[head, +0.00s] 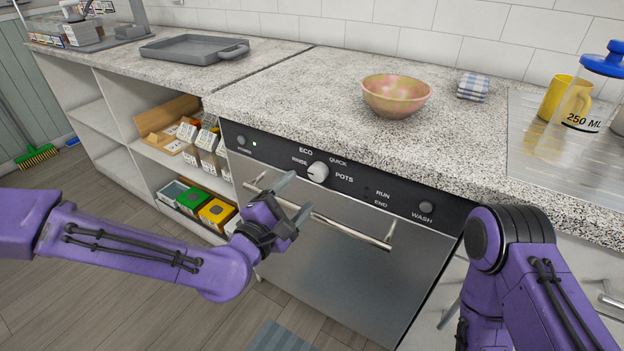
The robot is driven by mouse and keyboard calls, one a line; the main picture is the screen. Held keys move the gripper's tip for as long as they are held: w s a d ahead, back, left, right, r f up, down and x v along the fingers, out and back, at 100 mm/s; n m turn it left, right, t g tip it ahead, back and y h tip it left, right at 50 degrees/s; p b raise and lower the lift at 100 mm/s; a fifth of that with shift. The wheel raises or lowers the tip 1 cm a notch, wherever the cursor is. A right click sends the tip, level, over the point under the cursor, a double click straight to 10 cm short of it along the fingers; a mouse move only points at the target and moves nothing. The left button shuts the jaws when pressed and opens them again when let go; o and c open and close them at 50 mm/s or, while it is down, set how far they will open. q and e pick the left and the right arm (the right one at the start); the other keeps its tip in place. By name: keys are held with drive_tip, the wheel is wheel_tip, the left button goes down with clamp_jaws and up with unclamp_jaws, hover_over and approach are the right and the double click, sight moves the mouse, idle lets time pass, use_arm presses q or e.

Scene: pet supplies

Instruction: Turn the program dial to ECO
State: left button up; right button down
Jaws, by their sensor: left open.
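The program dial (318,171) is a pale round knob on the black control panel (362,191) of the steel-fronted appliance (335,258). The labels RINSE, ECO, QUICK and POTS curve around it from left to right over its top. ECO stands above and a little left of the dial. I cannot tell for sure which label the dial's pointer faces. My left gripper (294,197) is open and empty, below and left of the dial. Its fingers are apart from the dial and overlap the door handle in the picture. My right arm is at the lower right; its gripper is out of sight.
The bar handle (345,226) crosses the door below the panel. POWER (241,140) and WASH (426,207) buttons sit at the panel's ends. A bowl (396,96), folded cloth (473,87), yellow mug (556,98) and grey tray (194,48) stand on the counters above.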

sight(316, 176)
use_arm(q)
drive_tip(key=x, duration=0.6)
drive_tip(key=shift+w+d, duration=0.25)
drive_tip(key=shift+w, duration=0.05)
drive_tip(key=c, duration=1.1)
drive_tip(key=shift+o, duration=0.2)
drive_tip(key=m, duration=0.5)
drive_tip(key=shift+f+m, duration=0.1)
drive_tip(key=shift+m, duration=0.3)
drive_tip(key=m, duration=0.5)
drive_tip(key=shift+m, duration=0.4)
drive_tip(key=o, duration=1.1)
drive_tip(key=shift+c, duration=0.2)
